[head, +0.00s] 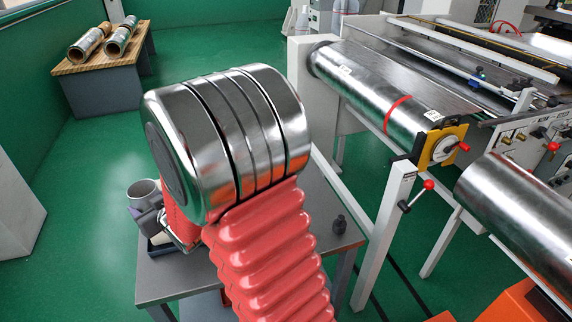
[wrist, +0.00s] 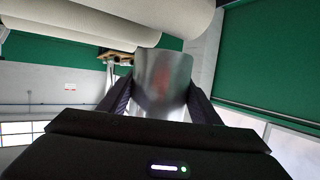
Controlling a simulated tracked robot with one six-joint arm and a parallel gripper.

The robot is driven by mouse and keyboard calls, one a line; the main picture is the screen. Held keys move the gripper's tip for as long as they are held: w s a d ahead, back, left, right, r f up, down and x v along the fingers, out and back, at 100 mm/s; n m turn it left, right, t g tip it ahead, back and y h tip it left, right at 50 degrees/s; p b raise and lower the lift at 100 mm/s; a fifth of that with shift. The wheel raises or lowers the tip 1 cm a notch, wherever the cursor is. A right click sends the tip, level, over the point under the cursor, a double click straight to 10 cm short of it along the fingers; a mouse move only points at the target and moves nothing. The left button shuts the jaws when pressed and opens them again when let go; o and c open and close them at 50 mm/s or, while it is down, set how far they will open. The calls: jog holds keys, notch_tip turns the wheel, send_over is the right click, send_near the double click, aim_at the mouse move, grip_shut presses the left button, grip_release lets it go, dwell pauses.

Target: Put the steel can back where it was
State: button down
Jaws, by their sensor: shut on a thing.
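The steel can (wrist: 163,82) is a shiny grey cylinder between the two dark fingers of my gripper (wrist: 161,92) in the wrist view. The fingers press on its sides, and its upper part stands clear of them. In the head view the can (head: 143,188) shows at the left, above the left part of the grey table (head: 165,287), with my gripper (head: 150,207) around it. My own arm hides part of the gripper and much of the table. I cannot tell whether the can's base touches anything.
A pale thing (head: 160,239), partly hidden, lies on the table below my gripper. A small dark object (head: 339,224) stands near the table's right side. A machine with a large metal roll (head: 375,88) stands at the right. A wooden-topped bench (head: 95,62) with rolls is far left.

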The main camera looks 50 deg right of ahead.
jog(key=shift+a, duration=0.15)
jog(key=shift+r, duration=0.1)
jog(key=shift+m+h, duration=0.6)
jog(key=shift+h, duration=0.1)
jog(key=d, duration=0.3)
jog(key=w+d, duration=0.1)
jog(key=d, duration=0.3)
jog(key=w+d, duration=0.1)
jog(key=d, duration=0.2)
jog(key=shift+d+r, duration=0.35)
jog(key=shift+m+h, duration=0.8)
jog(key=shift+h, duration=0.1)
jog(key=d, duration=1.4)
jog(key=shift+s+r, duration=0.2)
jog(key=shift+s, duration=0.2)
jog(key=s+d+m+g+h, duration=0.1)
jog(key=s+d, duration=0.5)
jog(key=d, duration=0.7)
jog(key=s+d+m+g+h, duration=0.1)
jog(key=s+d, duration=0.5)
jog(key=d, duration=0.8)
jog(key=shift+s+m+h, duration=0.15)
jog(key=shift+m+h, duration=0.45)
jog(key=shift+h, duration=0.3)
jog(key=shift+r, duration=0.1)
jog(key=shift+a+r, duration=0.1)
